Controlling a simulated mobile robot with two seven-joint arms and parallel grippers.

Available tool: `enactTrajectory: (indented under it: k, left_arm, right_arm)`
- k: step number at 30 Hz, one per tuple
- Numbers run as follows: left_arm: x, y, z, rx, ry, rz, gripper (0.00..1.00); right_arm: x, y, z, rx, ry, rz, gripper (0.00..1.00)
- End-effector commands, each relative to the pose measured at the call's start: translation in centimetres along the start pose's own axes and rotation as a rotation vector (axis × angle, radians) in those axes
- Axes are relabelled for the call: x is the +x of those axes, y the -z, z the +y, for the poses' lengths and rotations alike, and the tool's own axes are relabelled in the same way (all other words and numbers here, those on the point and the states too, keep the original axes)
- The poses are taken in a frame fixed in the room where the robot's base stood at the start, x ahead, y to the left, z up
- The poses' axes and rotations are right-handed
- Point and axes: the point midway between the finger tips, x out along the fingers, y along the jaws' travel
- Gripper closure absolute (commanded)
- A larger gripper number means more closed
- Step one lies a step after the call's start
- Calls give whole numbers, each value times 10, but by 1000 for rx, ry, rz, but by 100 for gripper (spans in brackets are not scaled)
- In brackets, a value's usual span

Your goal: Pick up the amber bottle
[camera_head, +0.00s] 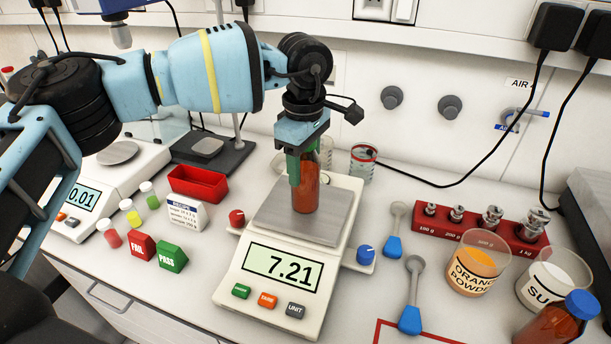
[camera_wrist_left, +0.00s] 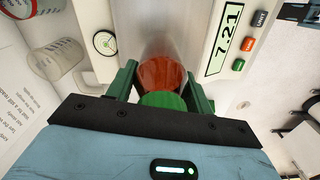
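An amber bottle (camera_head: 306,190) stands upright on the steel pan of the balance (camera_head: 300,219), whose display reads 7.21. My left gripper (camera_head: 305,168) points down over it, with its green fingers on either side of the bottle's upper part. In the left wrist view the bottle's green cap (camera_wrist_left: 163,101) and amber body (camera_wrist_left: 160,72) lie between the two fingers (camera_wrist_left: 161,78). The fingers are very close to the bottle, but whether they press on it is unclear. A second amber bottle (camera_head: 550,326) with a blue cap stands at the lower right. My right gripper is out of view.
A red weight rack (camera_head: 478,229), an orange powder beaker (camera_head: 478,265) and a sugar beaker (camera_head: 553,282) stand right of the balance. Two blue-handled scoops (camera_head: 411,290) lie nearer. Small vials, FAIL and PASS blocks (camera_head: 170,256) and a red tray (camera_head: 198,184) are on the left.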

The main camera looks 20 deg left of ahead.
Motion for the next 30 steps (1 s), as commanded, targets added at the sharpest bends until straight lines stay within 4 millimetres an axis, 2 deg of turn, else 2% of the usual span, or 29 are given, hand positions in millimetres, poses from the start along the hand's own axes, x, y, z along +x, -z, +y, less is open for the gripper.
enactTrajectory:
  k: [1, 7, 17, 26, 30]
  left_arm:
    - [0, 0, 0, 0, 0, 0, 58]
    - [-1, 0, 0, 0, -2, 0, 83]
    - [-6, 0, 1, 0, -3, -1, 83]
    - [-37, 0, 0, 1, -2, -1, 83]
    - [-39, -11, -19, 4, -2, 0, 83]
  right_arm:
    - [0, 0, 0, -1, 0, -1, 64]
    - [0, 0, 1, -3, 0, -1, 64]
    - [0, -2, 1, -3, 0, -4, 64]
    - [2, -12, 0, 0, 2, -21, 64]
    - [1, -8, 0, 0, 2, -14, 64]
